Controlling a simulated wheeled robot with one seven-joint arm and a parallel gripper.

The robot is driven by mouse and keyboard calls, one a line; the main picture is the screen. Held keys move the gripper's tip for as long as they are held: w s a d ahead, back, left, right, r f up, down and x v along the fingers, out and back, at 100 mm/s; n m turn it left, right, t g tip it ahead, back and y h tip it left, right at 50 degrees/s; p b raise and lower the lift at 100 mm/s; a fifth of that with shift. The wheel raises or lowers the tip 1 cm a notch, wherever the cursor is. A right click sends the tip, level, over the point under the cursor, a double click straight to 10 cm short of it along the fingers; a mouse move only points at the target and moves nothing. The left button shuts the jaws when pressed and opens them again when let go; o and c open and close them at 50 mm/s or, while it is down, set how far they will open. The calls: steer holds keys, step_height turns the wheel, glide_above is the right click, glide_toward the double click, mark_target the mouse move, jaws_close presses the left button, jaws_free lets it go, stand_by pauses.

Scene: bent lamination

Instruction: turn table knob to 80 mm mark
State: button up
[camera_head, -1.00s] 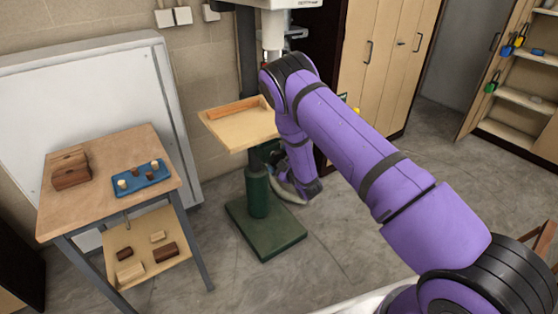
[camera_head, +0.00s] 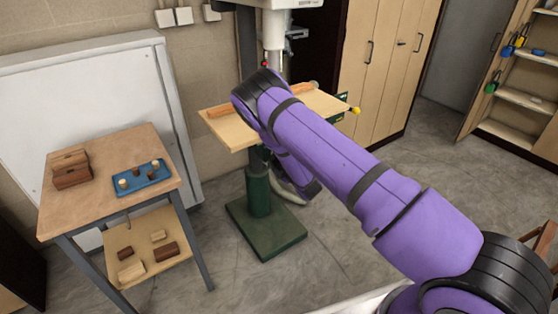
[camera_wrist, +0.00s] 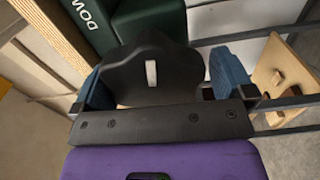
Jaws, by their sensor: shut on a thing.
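In the wrist view a black lobed knob (camera_wrist: 175,82) with a white pointer line sits between the blue fingers of my gripper (camera_wrist: 163,79). The fingers are shut on the knob from both sides. Behind it is a dark green housing (camera_wrist: 152,20) with a plate lettered "DOW", the rest cut off. In the head view the wooden table (camera_head: 232,134) of the drill press stands on a green column. My purple arm covers part of the table; the knob and my gripper are hidden there. I cannot see an 80 mm mark.
A side bench (camera_head: 100,200) with a blue tray (camera_head: 143,178) and wooden blocks stands at left. The drill press head (camera_head: 288,20) hangs above the table. A yellow-tipped part (camera_head: 355,110) shows at the table's right.

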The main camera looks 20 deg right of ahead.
steer(key=n, duration=0.2)
steer(key=f+n, duration=0.1)
steer(key=n, duration=0.1)
steer(key=shift+s+a, duration=0.1)
steer(key=shift+s, duration=0.25)
steer(key=shift+d+n, duration=0.2)
steer(key=shift+n, duration=1)
steer(key=shift+d, duration=0.1)
steer(key=o, duration=0.5)
steer(key=shift+c, duration=0.2)
steer(key=shift+d, duration=0.1)
steer(key=v, duration=1)
steer(key=shift+a+r, duration=0.25)
steer(key=shift+r, duration=0.2)
